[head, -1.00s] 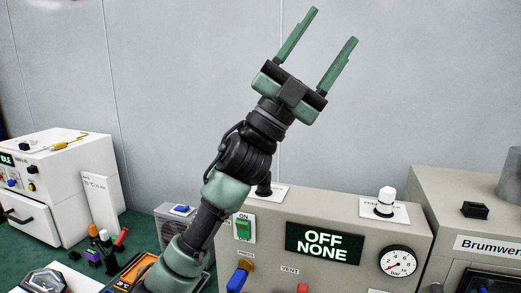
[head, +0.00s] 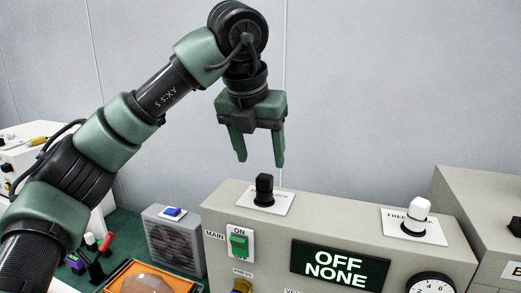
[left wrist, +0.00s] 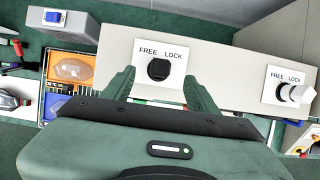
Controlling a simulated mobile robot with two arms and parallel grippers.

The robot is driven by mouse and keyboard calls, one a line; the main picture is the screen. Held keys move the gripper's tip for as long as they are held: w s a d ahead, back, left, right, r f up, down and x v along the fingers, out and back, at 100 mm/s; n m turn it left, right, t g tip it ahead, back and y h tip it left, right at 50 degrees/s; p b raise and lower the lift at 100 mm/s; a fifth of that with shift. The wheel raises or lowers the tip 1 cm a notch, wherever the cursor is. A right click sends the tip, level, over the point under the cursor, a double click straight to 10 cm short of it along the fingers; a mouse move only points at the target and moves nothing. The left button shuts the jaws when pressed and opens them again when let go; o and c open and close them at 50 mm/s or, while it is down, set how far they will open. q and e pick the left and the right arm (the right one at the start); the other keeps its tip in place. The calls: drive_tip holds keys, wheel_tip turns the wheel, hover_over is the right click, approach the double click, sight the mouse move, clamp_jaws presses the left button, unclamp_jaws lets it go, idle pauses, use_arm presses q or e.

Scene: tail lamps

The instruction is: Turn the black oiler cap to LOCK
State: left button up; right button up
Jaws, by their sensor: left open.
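The black oiler cap (head: 264,190) stands upright on a white plate (head: 283,204) on top of the beige machine. In the left wrist view the cap (left wrist: 158,69) sits below the words FREE on the left and LOCK on the right; I cannot tell which word it points to. My left gripper (head: 260,163) is open and empty, pointing down just above the cap and apart from it. In the left wrist view its two fingers stand on either side of the cap. My right gripper is not in view.
A white cap (head: 416,215) stands on its own plate at the machine's right. The machine front has a green MAIN switch (head: 239,245), a display (head: 340,268) reading OFF NONE and a gauge (head: 432,285). A grey box with a blue button (head: 173,212) stands to the left.

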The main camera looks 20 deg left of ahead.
sight(264, 176)
use_arm(q)
drive_tip(key=p+x, duration=0.2)
drive_tip(key=x, duration=0.4)
drive_tip(key=shift+f, duration=0.3)
drive_tip(key=shift+w+f+p, duration=0.2)
drive_tip(key=shift+f+p, duration=0.1)
drive_tip(key=shift+f, duration=0.2)
